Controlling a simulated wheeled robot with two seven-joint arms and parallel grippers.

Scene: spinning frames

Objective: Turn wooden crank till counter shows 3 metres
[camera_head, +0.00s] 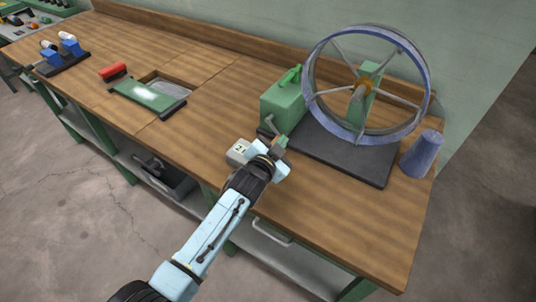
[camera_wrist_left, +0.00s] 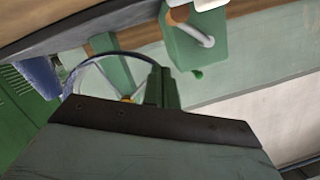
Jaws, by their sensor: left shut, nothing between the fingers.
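The spinning wheel (camera_head: 428,92) has a blue rim and stands on a dark base on the bench. Left of it is a green box (camera_head: 283,103) with a bent grey crank rod (camera_head: 269,124) on its near side. In the wrist view the rod (camera_wrist_left: 203,36) ends in an orange-brown wooden handle (camera_wrist_left: 178,15). A white counter (camera_head: 239,151) sits in front of the box; its dark digits are too small to read surely. My left gripper (camera_head: 278,148) is shut and empty, close to the crank and counter. Its fingers partly hide this area; contact with the handle cannot be told.
A blue-grey cone (camera_head: 422,155) stands at the bench's right end. A green tray-like plate (camera_head: 148,96), a red block (camera_head: 113,72) and a rack with blue holders (camera_head: 62,62) lie to the left. The bench top (camera_head: 190,135) between is clear.

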